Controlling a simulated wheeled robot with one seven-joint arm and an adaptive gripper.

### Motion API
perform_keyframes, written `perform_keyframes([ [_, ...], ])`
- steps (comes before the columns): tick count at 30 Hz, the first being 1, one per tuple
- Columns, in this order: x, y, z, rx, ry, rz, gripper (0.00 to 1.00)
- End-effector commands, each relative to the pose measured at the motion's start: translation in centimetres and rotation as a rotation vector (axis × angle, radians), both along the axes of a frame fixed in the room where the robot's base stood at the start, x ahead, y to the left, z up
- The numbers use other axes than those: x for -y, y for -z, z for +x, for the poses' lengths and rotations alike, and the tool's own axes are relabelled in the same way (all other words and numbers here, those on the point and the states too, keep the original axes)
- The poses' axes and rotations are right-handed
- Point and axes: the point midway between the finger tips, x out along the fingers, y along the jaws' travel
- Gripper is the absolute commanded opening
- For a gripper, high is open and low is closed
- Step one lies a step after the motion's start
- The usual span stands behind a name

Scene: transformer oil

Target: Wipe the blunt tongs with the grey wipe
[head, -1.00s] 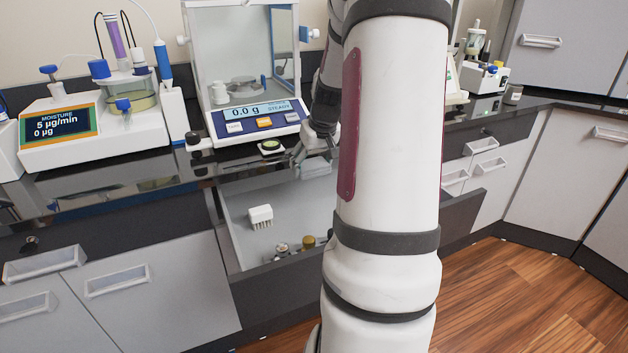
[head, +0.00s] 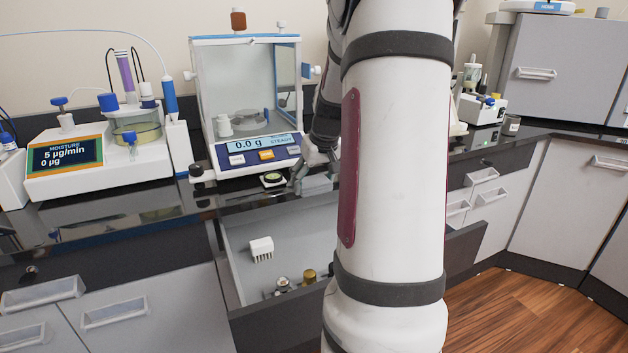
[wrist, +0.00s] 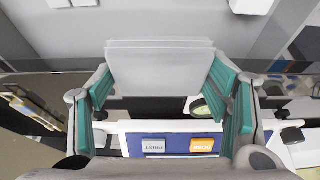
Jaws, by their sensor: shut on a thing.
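My gripper (wrist: 162,78), with teal finger pads, is shut on a flat, pale grey slab that looks like the grey wipe (wrist: 160,70). The wipe spans between the two fingertips in the wrist view. In the head view my gripper (head: 315,172) is by the counter's front edge, in front of the balance and above the open drawer's back. My arm hides part of that area. I cannot make out the blunt tongs in either view.
The open drawer (head: 330,225) holds a white comb-like block (head: 261,248) and a brass-capped item (head: 308,275). The balance (head: 262,150) stands close behind my gripper, with a small round green-topped dish (head: 273,179) before it. A moisture meter (head: 90,160) stands at left.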

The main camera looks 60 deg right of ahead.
Motion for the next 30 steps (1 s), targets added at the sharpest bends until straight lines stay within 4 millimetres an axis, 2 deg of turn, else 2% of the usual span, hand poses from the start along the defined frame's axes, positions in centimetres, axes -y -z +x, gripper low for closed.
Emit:
perform_keyframes([
  [30,0.0,4.2,0.0,-0.001,0.001,0.001,0.48],
])
